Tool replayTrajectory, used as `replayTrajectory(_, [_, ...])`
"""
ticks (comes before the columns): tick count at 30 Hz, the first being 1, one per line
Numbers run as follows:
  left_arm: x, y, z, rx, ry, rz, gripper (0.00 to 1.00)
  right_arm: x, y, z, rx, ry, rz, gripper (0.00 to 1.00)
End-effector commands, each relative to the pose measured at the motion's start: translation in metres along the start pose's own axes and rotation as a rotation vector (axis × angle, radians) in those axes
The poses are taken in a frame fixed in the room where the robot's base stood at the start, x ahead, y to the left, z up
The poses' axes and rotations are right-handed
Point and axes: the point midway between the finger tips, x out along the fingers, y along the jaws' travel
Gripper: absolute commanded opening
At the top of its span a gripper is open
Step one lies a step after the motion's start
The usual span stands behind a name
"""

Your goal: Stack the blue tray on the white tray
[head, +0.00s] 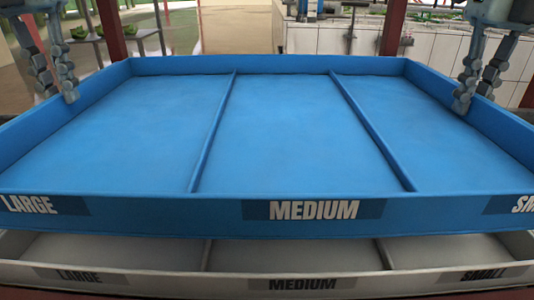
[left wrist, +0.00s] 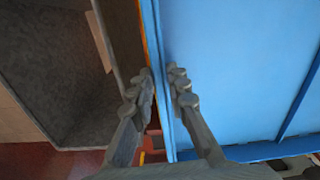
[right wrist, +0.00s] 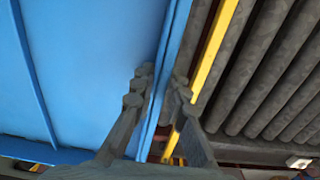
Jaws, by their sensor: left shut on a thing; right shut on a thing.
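The blue tray (head: 280,130) fills the middle of the head view, empty, with three compartments labelled LARGE, MEDIUM and SMALL on its front wall. The white tray (head: 300,255) shows below its front edge, with matching labels; the rest of it is hidden. I cannot tell whether the trays touch. My left gripper (head: 57,88) is shut on the blue tray's left wall, which also shows between its fingers in the left wrist view (left wrist: 163,85). My right gripper (head: 475,92) is shut on the right wall, also seen in the right wrist view (right wrist: 160,90).
A shelf with green round items (head: 110,35) stands at the back left. A white tiled wall or counter (head: 340,40) is behind the tray. Grey rollers (right wrist: 260,70) beside a yellow rail (right wrist: 212,50) lie to the right of the blue tray.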

Motion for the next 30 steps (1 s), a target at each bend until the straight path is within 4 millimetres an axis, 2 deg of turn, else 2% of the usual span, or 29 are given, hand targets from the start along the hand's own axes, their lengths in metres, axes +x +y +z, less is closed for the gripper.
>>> replayTrajectory(11, [0.003,0.002,0.001,-0.008,-0.004,0.004,0.00,0.004,-0.003,0.000,0.002,0.001,-0.007,0.00])
replayTrajectory(30, [0.044,0.003,0.001,-0.008,-0.004,0.004,0.00,0.045,-0.003,0.000,0.002,0.001,-0.007,0.00])
